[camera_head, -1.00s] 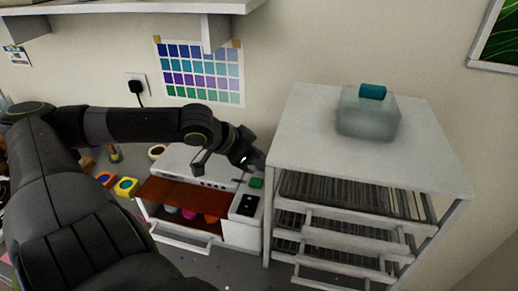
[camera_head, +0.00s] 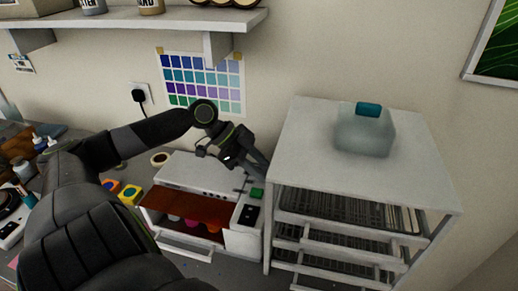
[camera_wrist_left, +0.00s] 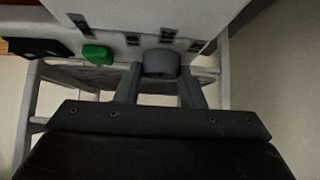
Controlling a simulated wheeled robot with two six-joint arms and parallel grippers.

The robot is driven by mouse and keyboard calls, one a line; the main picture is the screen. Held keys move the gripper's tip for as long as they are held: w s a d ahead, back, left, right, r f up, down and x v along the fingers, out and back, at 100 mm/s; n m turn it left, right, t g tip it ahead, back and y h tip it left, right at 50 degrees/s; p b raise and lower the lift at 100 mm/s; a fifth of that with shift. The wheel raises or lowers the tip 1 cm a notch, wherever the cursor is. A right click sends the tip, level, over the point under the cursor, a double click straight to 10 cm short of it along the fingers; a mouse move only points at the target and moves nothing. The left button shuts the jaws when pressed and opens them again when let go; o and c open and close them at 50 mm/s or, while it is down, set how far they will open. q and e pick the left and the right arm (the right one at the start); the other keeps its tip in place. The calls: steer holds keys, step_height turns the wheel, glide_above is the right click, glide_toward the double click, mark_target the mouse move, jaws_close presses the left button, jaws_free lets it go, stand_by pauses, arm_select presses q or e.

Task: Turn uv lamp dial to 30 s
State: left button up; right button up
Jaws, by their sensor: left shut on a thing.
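The UV lamp (camera_head: 200,172) is a white box on the worktop, with its front flap open and a reddish-brown inside. Its grey round dial (camera_wrist_left: 161,63) shows in the wrist view, with small dark marks on the panel around it. My left gripper (camera_wrist_left: 158,88) is shut on the dial, one finger on each side. In the head view my left gripper (camera_head: 258,167) reaches down to the lamp's right end and hides the dial. I cannot read the dial's setting. A green button (camera_wrist_left: 97,54) is beside the dial; it also shows in the head view (camera_head: 257,193). My right gripper is not in view.
A white rack (camera_head: 300,125) with a frosted container (camera_head: 364,133) on top stands close to the right of the lamp. Small coloured cups (camera_head: 213,226) are inside the lamp. A shelf (camera_head: 140,20) hangs above. Yellow pots (camera_head: 130,193) stand left of the lamp.

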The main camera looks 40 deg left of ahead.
arm_select(q)
steer(key=m+g, duration=0.1)
steer(key=m+g+b, duration=0.1)
steer(key=m, duration=0.1)
steer(key=m+g+h, duration=0.1)
steer(key=shift+w+m+b, duration=0.3)
steer(key=shift+m+g, duration=0.8)
steer(key=shift+w+r+m+g+p, duration=0.1)
steer(key=shift+r+m+g+p, duration=0.1)
steer(key=shift+m+g+p, duration=0.75)
steer(key=shift+f+m+g+p, duration=0.1)
steer(key=shift+m+g+p, duration=0.15)
steer(key=shift+m+p, duration=0.45)
steer(key=shift+f+p, duration=0.1)
steer(key=shift+p, duration=0.2)
steer(key=o, duration=1)
steer(key=shift+a, duration=0.1)
